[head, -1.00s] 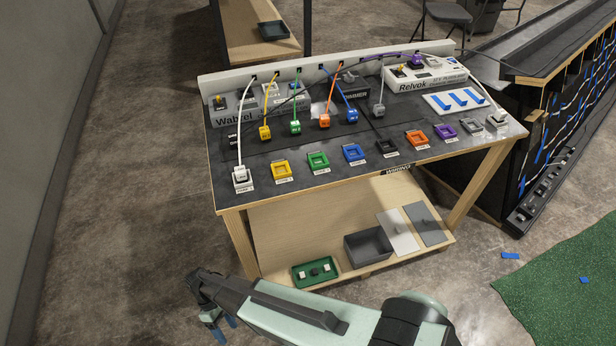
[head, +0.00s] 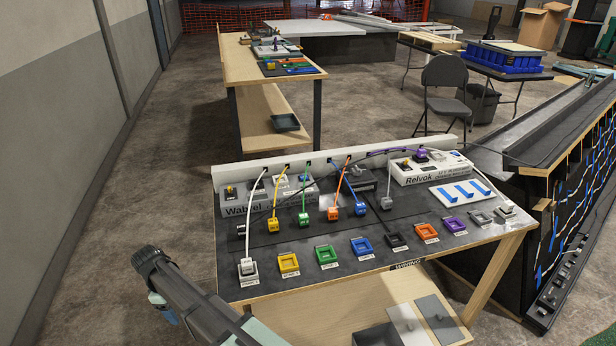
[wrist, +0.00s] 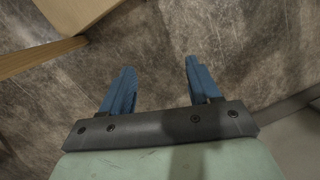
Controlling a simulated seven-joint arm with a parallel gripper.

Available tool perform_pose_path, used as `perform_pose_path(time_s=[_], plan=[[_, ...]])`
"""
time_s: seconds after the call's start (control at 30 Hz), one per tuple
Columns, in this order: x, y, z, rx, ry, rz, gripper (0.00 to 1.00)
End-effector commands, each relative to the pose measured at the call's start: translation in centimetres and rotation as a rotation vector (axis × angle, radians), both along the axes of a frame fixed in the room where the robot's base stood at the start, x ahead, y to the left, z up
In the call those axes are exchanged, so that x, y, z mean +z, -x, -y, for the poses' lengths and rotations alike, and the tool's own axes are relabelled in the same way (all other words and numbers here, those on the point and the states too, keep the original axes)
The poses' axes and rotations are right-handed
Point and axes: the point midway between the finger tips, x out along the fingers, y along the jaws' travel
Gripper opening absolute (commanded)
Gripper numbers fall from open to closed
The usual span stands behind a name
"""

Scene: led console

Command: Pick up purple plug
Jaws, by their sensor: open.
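The purple plug (head: 420,156) sits on the white Relvok box (head: 432,172) at the back right of the console, in the head view. A purple cable runs left from it along the back panel. A purple square holder (head: 454,225) lies on the console's front row. My gripper (head: 164,309) is off the console's left side, far from the plug. In the wrist view my gripper (wrist: 160,68) is open, with two blue fingers apart and nothing between them. The purple plug is not in the wrist view.
Yellow (head: 273,225), green (head: 303,219), orange (head: 333,213) and blue (head: 360,208) plugs stand mid-console, with cables rising behind. A white plug (head: 247,266) is at the front left. A white tray (head: 449,199) with blue pieces lies below the Relvok box. Bare floor shows under my gripper.

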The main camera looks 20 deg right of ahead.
Motion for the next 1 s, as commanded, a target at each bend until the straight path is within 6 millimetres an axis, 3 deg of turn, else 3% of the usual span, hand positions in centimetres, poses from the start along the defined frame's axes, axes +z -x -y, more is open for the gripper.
perform_pose_path(time_s=[0.03, 0.3, 0.67, 0.77, 0.83, 1.0], plan=[[2.0, -1.6, 0.1, 0.005, -0.001, 0.029, 0.62], [12.2, -8.0, 1.4, 0.035, 0.01, 0.167, 0.62], [26.5, -14.8, 5.4, 0.024, 0.045, 0.341, 0.62], [30.4, -17.0, 7.6, -0.022, 0.056, 0.383, 0.62], [33.0, -19.2, 10.1, -0.092, 0.063, 0.412, 0.62], [35.5, -23.7, 16.2, -0.309, 0.063, 0.435, 0.62]])
